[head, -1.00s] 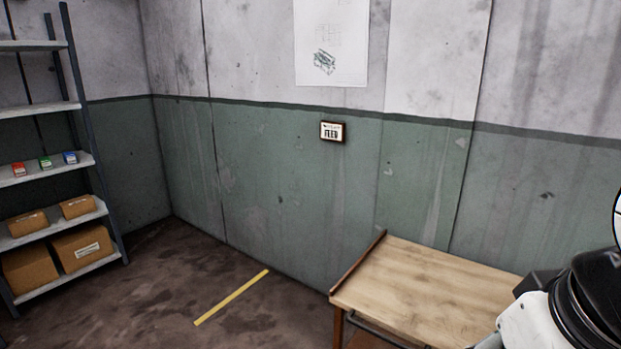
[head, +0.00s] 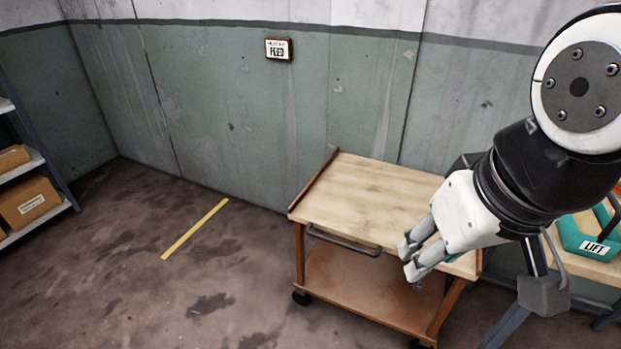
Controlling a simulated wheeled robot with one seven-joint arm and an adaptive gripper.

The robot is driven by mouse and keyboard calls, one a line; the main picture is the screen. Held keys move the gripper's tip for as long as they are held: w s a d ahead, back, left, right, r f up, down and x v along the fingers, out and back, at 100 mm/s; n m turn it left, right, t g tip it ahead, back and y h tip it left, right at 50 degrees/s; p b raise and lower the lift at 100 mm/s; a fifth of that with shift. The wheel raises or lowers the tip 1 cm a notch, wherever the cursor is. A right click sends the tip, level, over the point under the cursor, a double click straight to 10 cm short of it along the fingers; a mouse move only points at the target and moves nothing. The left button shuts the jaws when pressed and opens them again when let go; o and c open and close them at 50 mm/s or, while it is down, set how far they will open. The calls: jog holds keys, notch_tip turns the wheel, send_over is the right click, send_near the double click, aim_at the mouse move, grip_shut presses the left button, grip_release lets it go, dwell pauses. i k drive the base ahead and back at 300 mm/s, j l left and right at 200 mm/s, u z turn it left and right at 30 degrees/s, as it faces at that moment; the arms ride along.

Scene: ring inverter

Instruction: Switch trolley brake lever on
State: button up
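A wooden trolley (head: 365,187) with a bare top, a lower shelf and dark castors stands against the wall, right of centre in the head view. A grey handle bar (head: 343,241) runs along its front edge. I cannot make out a brake lever. My gripper (head: 408,259) is at the front right of the trolley, pointing down and left, and covers part of its top and front. Its fingers are apart with nothing seen between them.
A teal piece labelled LIFT (head: 590,242) rests on another surface at the right, partly behind my arm. A shelf with cardboard boxes (head: 27,200) stands at the left. A yellow line (head: 195,229) marks the floor, which is open left of the trolley.

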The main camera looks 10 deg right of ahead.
aim_at(418, 286)
jog(key=z, duration=0.7)
